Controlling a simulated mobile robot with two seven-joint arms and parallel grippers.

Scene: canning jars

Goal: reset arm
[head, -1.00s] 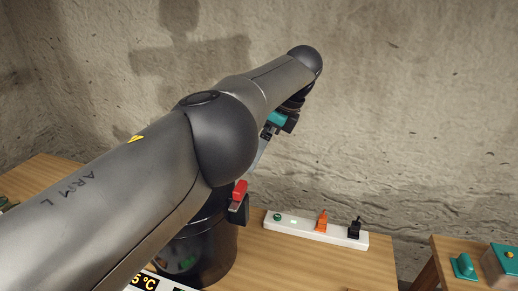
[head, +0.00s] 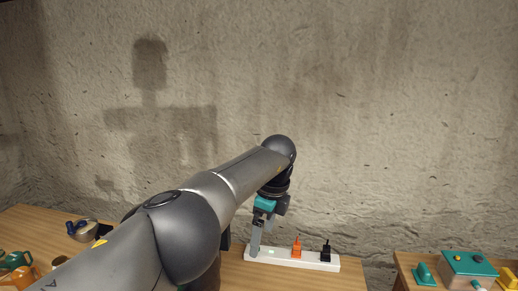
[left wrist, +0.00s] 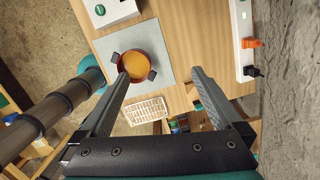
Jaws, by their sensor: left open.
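My left arm reaches across the head view from the lower left. Its gripper (head: 256,243) points down beside the left end of a white power strip, and I cannot tell its height above the table. In the left wrist view the two fingers (left wrist: 161,73) are spread wide with nothing between them. Beyond them, below, is an orange-brown pot (left wrist: 137,66) with dark handles on a grey mat (left wrist: 170,70). My right gripper is in neither view.
The power strip (head: 285,258) carries an orange plug (head: 297,249) and a black plug (head: 325,252). A teal-topped box (head: 468,264) sits on a separate table at right. A kettle-like pot (head: 86,230) is at left. A white rack (left wrist: 146,111) lies near the mat.

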